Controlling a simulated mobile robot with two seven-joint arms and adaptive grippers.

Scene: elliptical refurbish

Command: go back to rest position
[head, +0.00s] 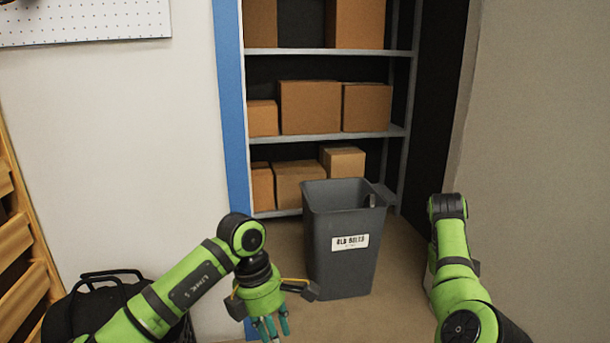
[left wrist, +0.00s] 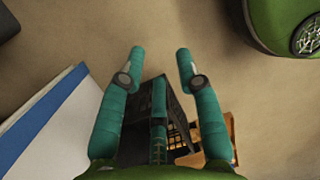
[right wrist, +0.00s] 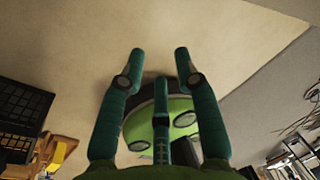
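My left gripper (head: 271,328) points down at the bottom of the head view, in front and to the left of a grey bin. In the left wrist view its teal fingers (left wrist: 160,62) are spread with nothing between them. My right arm bends at the right of the head view, and its gripper is out of sight there. In the right wrist view the right gripper's fingers (right wrist: 159,62) are spread and empty, with part of my green arm behind them.
The grey bin (head: 341,265) with a white label stands upright between my arms. Behind it is a metal shelf (head: 330,137) with several cardboard boxes. A black bag-like object (head: 85,312) and a wooden rack (head: 18,240) are at the left. Floor is clear around the bin.

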